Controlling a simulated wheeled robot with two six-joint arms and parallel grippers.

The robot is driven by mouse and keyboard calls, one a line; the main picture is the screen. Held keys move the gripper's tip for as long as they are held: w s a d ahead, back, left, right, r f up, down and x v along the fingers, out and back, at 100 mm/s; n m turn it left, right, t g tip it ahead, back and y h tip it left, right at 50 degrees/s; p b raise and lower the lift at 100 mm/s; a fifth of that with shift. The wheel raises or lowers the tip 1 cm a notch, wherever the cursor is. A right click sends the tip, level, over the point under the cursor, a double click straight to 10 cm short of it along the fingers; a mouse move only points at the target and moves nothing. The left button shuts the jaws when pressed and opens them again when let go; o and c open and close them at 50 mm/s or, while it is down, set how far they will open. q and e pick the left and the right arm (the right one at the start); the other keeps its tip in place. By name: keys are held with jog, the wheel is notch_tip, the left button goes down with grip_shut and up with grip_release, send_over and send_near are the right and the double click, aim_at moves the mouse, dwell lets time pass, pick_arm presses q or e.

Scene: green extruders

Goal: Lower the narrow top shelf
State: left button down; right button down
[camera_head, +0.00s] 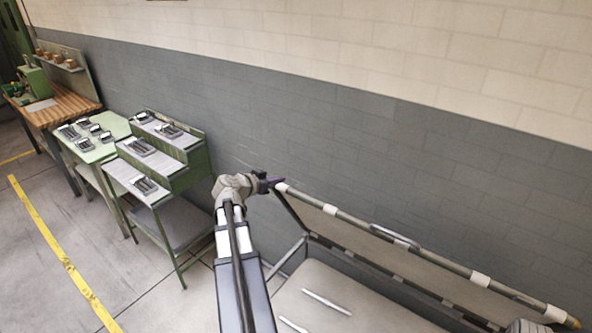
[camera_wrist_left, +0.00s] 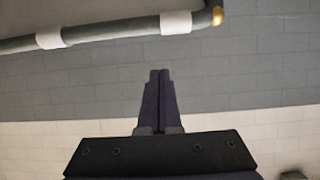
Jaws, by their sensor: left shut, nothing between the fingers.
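The narrow top shelf (camera_head: 350,224) is a long beige panel in the head view. It stands tilted up along the grey wall, with a grey tube with white bands along its upper edge. A small handle (camera_head: 394,235) sits on this edge. The tube's end, with a brass-coloured tip, also shows at the top of the left wrist view (camera_wrist_left: 110,29). My left gripper (camera_head: 277,181) is at the panel's left upper corner, close to the tube end. Its dark fingers (camera_wrist_left: 158,88) are shut with nothing between them. Contact with the tube cannot be told.
Below the raised panel is a wide beige surface (camera_head: 350,285) with light bars on it. A green stepped stand (camera_head: 190,165) with trays is at left, beside a green table (camera_head: 92,150) and a wooden workbench (camera_head: 62,112). Open floor lies at lower left.

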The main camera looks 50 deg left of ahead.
aim_at(287, 187)
pick_arm(q)
jog(key=shift+a+r, duration=0.35)
jog(key=shift+a, duration=0.05)
jog(key=b+x, duration=0.4)
jog(key=x, duration=0.6)
jog(key=shift+w+a+f, duration=0.1)
jog(key=shift+f, duration=0.05)
jog(key=s, duration=0.1)
jog(key=s+f+b, duration=0.1)
jog(key=s+d, duration=0.1)
jog(key=shift+s+f+b, duration=0.2)
jog(key=shift+s+b, duration=0.05)
jog(key=shift+b, duration=0.15)
jog(key=shift+s, duration=0.15)
